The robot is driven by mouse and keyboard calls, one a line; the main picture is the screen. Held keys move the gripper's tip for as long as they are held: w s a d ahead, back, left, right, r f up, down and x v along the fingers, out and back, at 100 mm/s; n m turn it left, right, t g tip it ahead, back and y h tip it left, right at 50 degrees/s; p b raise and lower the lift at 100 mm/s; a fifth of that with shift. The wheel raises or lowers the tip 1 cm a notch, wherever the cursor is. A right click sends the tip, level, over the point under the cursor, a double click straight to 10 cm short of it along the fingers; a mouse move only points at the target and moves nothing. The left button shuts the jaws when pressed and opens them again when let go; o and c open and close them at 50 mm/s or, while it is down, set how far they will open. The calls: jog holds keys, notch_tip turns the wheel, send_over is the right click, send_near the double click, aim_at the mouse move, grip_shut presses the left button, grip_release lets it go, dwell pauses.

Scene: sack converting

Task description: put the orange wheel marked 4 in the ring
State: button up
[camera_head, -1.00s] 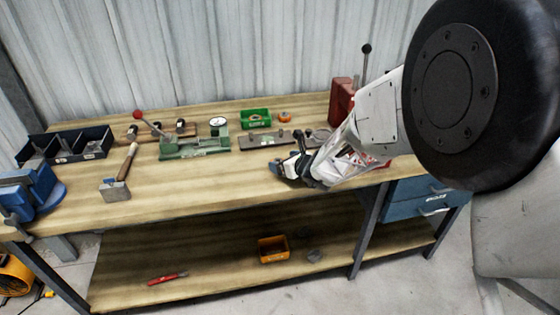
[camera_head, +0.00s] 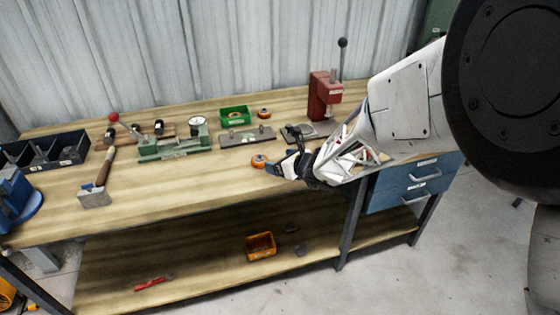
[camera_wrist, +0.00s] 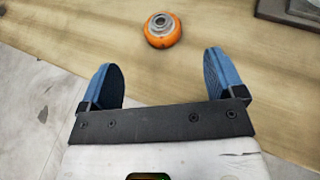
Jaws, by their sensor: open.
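An orange wheel with a grey hub (camera_head: 259,161) lies on the bench, just left of my gripper (camera_head: 283,169). It also shows in the wrist view (camera_wrist: 162,31), beyond the fingertips and roughly centred between them. My gripper (camera_wrist: 162,78) is open and empty, with its two blue fingers apart from the wheel. A second orange wheel (camera_head: 264,113) lies at the back, right of a green tray (camera_head: 235,123). I cannot read a number on either wheel. I cannot make out the ring for certain.
A grey plate (camera_head: 232,139) lies in front of the green tray. A red press (camera_head: 322,97) stands at the back right, a green fixture with a dial (camera_head: 173,150) to the left. The bench front between hammer and gripper is clear.

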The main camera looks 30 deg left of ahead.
jog(key=shift+r, duration=0.1)
dwell(0.7)
jog(key=s+d+r+n+g+h, duration=0.1)
jog(key=s+d+r+n, duration=0.3)
jog(key=d, duration=0.4)
jog(key=s+d+r+n+g+h, duration=0.1)
jog(key=s+d+r+n, duration=0.1)
jog(key=d+r+n, duration=0.4)
jog(key=s+d+r+n+h, duration=0.1)
jog(key=s+d+r+n, duration=0.15)
jog(key=d+r, duration=0.55)
jog(key=s+d+n+h, duration=0.3)
jog(key=s+d, duration=0.4)
jog(key=d, duration=0.3)
jog(key=s+d+r+n+h, duration=0.1)
jog(key=s+d+n+h, duration=0.2)
jog(key=s+d, duration=0.4)
jog(key=s+d+n+h, duration=0.3)
jog(key=s+d, duration=0.4)
jog(key=d, duration=0.7)
jog(key=shift+r+h, duration=0.3)
jog(key=shift+h, duration=0.2)
jog(key=shift+o, duration=0.3)
jog(key=shift+w, duration=0.1)
